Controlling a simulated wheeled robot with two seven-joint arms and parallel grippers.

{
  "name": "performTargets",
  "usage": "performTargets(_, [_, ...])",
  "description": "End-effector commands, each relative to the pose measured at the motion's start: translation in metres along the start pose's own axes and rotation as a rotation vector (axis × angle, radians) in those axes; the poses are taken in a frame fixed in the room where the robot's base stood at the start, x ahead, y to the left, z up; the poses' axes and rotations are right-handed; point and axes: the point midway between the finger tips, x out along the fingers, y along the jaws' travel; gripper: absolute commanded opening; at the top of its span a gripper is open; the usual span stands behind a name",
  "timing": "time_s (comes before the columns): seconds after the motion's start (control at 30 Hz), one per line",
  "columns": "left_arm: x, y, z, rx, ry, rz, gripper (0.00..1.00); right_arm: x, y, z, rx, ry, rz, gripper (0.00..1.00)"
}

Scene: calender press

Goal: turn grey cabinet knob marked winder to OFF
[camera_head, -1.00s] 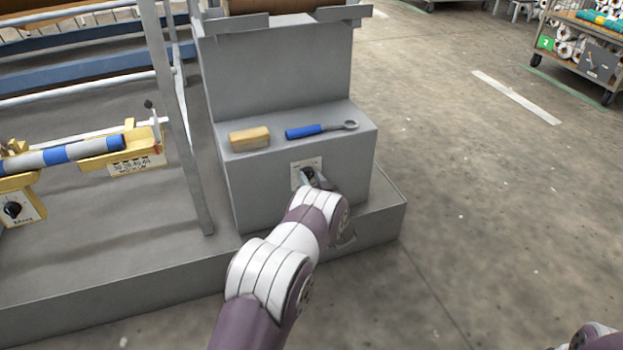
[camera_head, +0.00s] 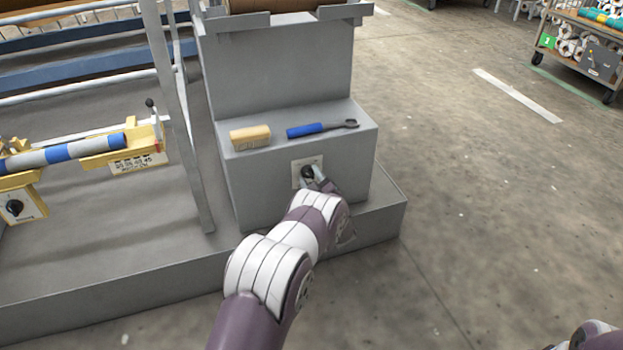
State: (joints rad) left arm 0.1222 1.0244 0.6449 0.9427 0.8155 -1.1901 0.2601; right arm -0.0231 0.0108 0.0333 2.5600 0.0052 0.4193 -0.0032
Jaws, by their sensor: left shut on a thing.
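The grey cabinet (camera_head: 265,200) stands on a low grey plinth in the middle of the head view. A white plate (camera_head: 297,168) with a dark knob (camera_head: 307,171) is on its front face. My left gripper (camera_head: 312,177) is at the plate, shut on the knob. My wrist and the gripper cover part of the plate and knob, so the marking and the exact pointer direction cannot be read. My right gripper is not in view; only a bit of my right arm shows at the bottom right corner.
On the cabinet ledge lie a tan block (camera_head: 250,137) and a blue-handled wrench (camera_head: 322,129). A grey upright post (camera_head: 187,130) stands left of the cabinet. Another black knob (camera_head: 15,207) is on a yellow bracket at far left. Open floor (camera_head: 480,200) lies to the right.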

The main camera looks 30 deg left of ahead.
Motion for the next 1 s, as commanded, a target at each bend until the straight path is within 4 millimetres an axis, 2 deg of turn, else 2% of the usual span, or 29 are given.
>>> performTargets(0.33, [-0.0011, -0.0021, 0.0021, -0.135, -0.005, -0.003, 0.12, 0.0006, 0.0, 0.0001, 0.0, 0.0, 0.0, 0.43])
performTargets(0.9, [-0.0011, -0.0021, 0.0021, -0.162, -0.004, -0.002, 0.12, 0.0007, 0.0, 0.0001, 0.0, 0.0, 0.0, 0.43])
performTargets(0.93, [-0.0011, -0.0021, 0.0021, -0.162, -0.005, -0.003, 0.49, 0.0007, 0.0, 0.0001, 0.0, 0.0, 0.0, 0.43])
performTargets(1.0, [-0.001, -0.0019, 0.0018, -0.162, -0.004, -0.002, 0.67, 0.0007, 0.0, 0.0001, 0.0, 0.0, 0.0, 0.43])
